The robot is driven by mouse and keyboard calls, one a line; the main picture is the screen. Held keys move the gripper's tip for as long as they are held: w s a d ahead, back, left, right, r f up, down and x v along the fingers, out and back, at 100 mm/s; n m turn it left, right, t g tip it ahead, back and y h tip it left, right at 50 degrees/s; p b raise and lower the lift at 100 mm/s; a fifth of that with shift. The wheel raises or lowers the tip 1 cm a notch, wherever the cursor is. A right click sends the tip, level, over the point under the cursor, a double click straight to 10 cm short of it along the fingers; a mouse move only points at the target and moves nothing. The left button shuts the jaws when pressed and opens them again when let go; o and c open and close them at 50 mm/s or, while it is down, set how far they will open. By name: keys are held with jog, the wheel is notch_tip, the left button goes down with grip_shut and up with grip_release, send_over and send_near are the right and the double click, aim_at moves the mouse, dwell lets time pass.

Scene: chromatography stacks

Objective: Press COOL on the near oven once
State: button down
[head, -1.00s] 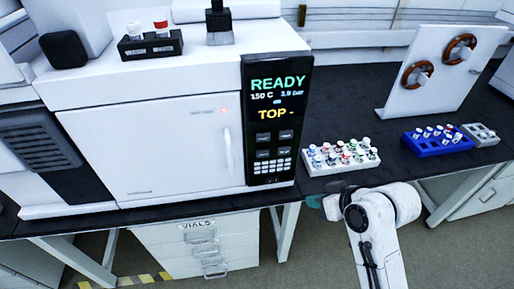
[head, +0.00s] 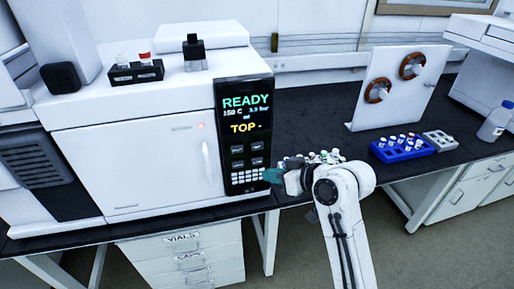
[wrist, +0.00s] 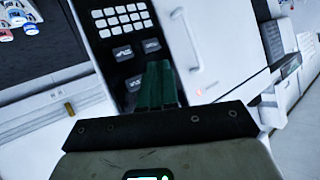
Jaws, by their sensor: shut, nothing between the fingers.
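The near oven (head: 135,165) is a white box with a door and a black control panel (head: 243,135) on its right. Its screen reads READY, 150 C and TOP in the head view. Below are four grey buttons (head: 237,150) and a white keypad (head: 245,177). The labels are too small to read, so I cannot tell which is COOL. My gripper (head: 270,175) has teal fingers, shut and empty, at the panel's lower right. In the wrist view the fingers (wrist: 158,68) overlap the panel beside the buttons (wrist: 122,53) and hide part of it. I cannot tell whether they touch.
A white vial rack (head: 320,157) lies partly behind my arm on the black bench. A blue rack (head: 403,150), a grey rack (head: 440,140) and a white stand (head: 400,85) are further right. A bottle (head: 494,122) stands at the right edge. A drawer unit (head: 180,262) is below.

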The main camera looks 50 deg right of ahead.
aim_at(257, 146)
jog(key=shift+w+d+b, duration=0.15)
jog(key=shift+w+d, duration=0.6)
jog(key=shift+w, duration=0.35)
jog(key=shift+w+d+b, duration=0.15)
jog(key=shift+w+d, duration=0.65)
jog(key=shift+w, duration=0.3)
jog(key=shift+w+d+b, duration=0.15)
jog(key=shift+w+d, duration=0.6)
jog(key=shift+w, duration=0.35)
jog(key=shift+w+d, duration=0.1)
jog(key=shift+w, duration=0.05)
jog(key=shift+w+d, duration=0.15)
jog(key=shift+w, duration=0.05)
jog(key=shift+w+d, duration=0.25)
jog(key=shift+w, duration=0.15)
jog(key=shift+p, duration=0.3)
dwell(0.3)
jog(key=shift+s+a+p, duration=0.35)
jog(key=shift+s+a, duration=0.15)
jog(key=shift+s, duration=0.25)
